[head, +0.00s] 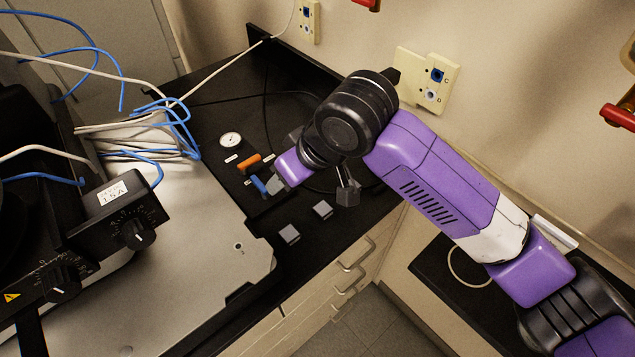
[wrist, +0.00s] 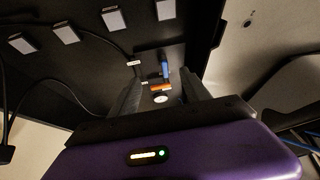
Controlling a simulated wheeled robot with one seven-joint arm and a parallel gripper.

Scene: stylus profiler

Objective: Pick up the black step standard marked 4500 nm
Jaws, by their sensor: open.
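Small dark blocks with pale grey tops stand in a row on the black bench; two show clearly in the head view, a near one (head: 290,234) and a second one (head: 322,210). The wrist view shows several such blocks at its top (wrist: 66,34). Their markings are too small to read, so I cannot tell which is the 4500 nm standard. My gripper (head: 270,187) is over the bench, left of and behind these blocks. In the wrist view my gripper (wrist: 162,92) is open with nothing held between the fingers.
A blue item (head: 258,185), an orange item (head: 249,161) and a round white dial (head: 230,140) lie near my gripper. A large metal instrument plate (head: 190,270) with cables fills the left. A wall with sockets (head: 428,80) stands behind. Black cables cross the bench.

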